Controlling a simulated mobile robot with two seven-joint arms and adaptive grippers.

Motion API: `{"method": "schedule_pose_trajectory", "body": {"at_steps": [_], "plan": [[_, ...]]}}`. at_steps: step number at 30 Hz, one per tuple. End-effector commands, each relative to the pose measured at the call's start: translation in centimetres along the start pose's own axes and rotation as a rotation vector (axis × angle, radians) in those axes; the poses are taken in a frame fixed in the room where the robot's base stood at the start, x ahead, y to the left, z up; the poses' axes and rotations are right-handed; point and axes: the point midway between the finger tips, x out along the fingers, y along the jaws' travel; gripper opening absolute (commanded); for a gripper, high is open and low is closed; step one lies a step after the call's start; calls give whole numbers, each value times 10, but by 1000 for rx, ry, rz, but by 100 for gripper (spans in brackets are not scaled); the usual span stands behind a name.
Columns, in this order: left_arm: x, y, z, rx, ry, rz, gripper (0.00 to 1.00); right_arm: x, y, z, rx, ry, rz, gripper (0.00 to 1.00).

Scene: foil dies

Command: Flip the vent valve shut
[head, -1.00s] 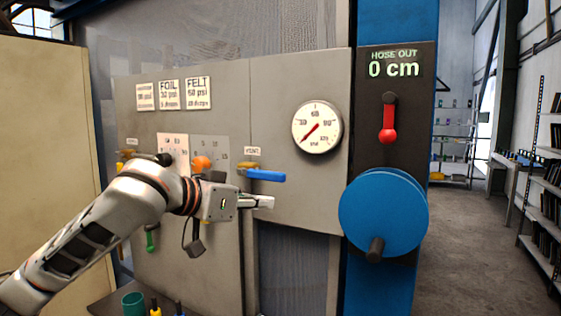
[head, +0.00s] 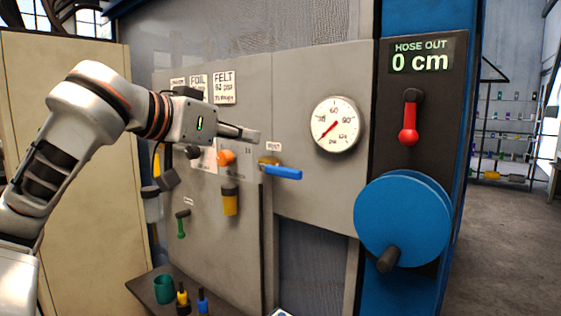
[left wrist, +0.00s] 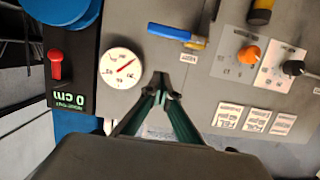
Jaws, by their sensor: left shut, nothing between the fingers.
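The vent valve has a blue lever handle (head: 282,172) on a brass body (head: 268,161), under a small label (head: 274,146) on the grey panel. The lever points right, nearly level, across the panel. In the left wrist view the blue lever (left wrist: 170,32) is at the top, beyond the fingertips. My left gripper (head: 257,137) is shut and empty, in front of the panel, above and slightly left of the lever in the head view. It does not appear to touch the lever. My right gripper is in neither view.
A gauge (head: 335,125) is right of the valve. Farther right are a red lever (head: 408,125) and a blue reel (head: 402,218). A small shelf (head: 146,291) is below.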

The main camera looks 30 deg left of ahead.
Motion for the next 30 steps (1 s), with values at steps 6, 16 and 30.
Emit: {"method": "schedule_pose_trajectory", "body": {"at_steps": [6, 16, 30], "plan": [[11, 0, 0, -2, -2, 3, 0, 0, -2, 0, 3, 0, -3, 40], [72, 1, 1, -4, -4, 4, 0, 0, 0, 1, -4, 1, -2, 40], [109, 0, 32, 0, -1, -1, 0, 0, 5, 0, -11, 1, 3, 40]]}}
